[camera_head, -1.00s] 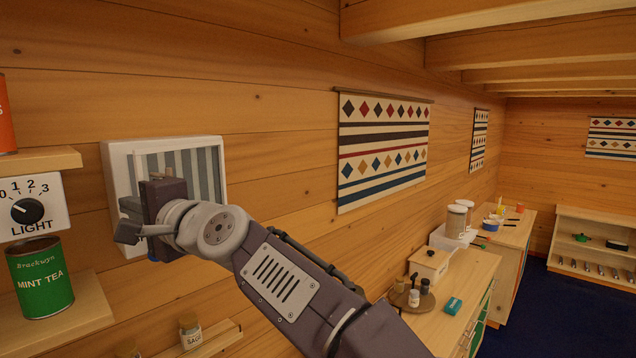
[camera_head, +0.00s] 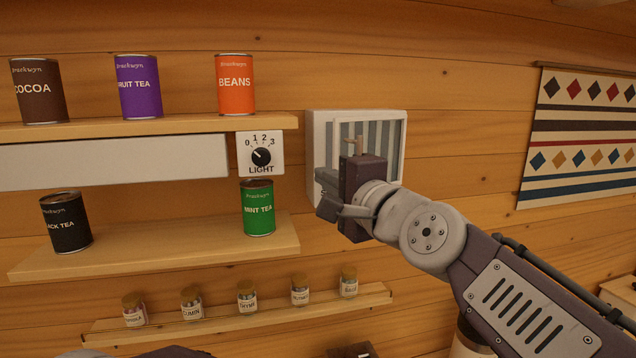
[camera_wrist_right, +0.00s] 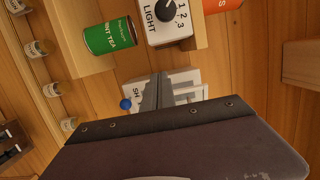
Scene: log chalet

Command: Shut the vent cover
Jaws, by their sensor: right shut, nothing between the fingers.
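The vent (camera_head: 393,127) is a white box frame with grey and white upright slats on the log wall, right of the light dial. It also shows in the wrist view (camera_wrist_right: 190,93), with lettering starting "SH" and a blue knob (camera_wrist_right: 125,104) beside it. My right gripper (camera_head: 358,190) is in front of the vent's lower middle and hides part of it. Its shut, empty fingers (camera_wrist_right: 157,92) point at the vent in the wrist view; I cannot tell whether they touch it. How far the cover is open is hard to tell. My left gripper is not in view.
Left of the vent are a light dial (camera_head: 261,154), a shelf (camera_head: 150,127) with tins, and a lower shelf (camera_head: 150,248) with a green mint tea tin (camera_head: 258,208). A spice rack (camera_head: 240,313) is below. A patterned hanging (camera_head: 580,135) is to the right.

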